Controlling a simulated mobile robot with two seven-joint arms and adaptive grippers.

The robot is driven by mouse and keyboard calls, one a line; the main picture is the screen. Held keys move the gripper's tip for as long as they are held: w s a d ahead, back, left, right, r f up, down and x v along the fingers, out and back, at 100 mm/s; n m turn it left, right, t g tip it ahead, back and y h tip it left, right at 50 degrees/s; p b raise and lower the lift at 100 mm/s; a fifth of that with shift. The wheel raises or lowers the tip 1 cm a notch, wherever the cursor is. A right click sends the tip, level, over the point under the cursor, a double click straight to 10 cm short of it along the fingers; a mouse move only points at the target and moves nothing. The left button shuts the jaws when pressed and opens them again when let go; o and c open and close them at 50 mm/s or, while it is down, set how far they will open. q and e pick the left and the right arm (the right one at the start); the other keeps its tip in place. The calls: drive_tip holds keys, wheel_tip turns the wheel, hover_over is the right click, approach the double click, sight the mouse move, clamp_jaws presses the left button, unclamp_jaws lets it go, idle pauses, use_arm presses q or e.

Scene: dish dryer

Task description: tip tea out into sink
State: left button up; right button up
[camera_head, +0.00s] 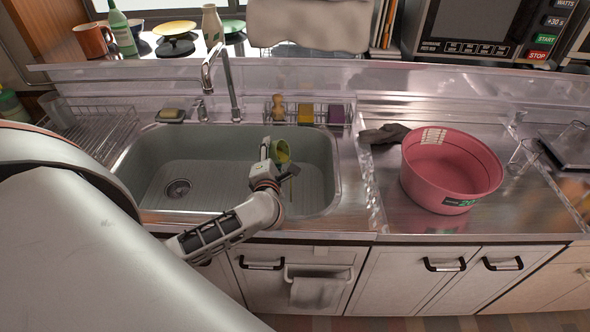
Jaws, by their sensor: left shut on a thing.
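My left gripper (268,160) is over the right half of the sink (215,150). It is shut on a small yellow-green cup (281,151), which is tilted. A thin brownish-yellow streak, which looks like tea, shows just below the cup over the basin. The cup's inside and the contact with the fingers are partly hidden by the gripper. The sink is a grey-green basin with a round drain (178,188) at its left. My right gripper is not in view.
A tall faucet (230,85) rises behind the sink. A sponge rack (306,113) stands at the back edge. A pink tub (450,170) and a dark cloth or glove (384,134) are on the right counter. A wire dish rack (100,135) stands on the left.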

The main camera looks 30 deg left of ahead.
use_arm(q)
drive_tip(key=shift+d+r+m+b, duration=0.1)
drive_tip(key=shift+r+m+b, duration=0.3)
drive_tip(key=shift+m, duration=0.2)
idle(0.6)
drive_tip(key=shift+w+d+r+m+t+y+p, duration=0.1)
drive_tip(key=shift+d+r+m+t+y+p, duration=0.1)
drive_tip(key=shift+d+m+p, duration=0.2)
drive_tip(key=shift+w+d+r+m+t+y+p, duration=0.1)
drive_tip(key=shift+d+r+m+t+y+p, duration=0.1)
drive_tip(key=shift+d+m+p, duration=0.2)
idle(0.7)
drive_tip(key=shift+r+m, duration=0.1)
drive_tip(key=shift+m, duration=0.2)
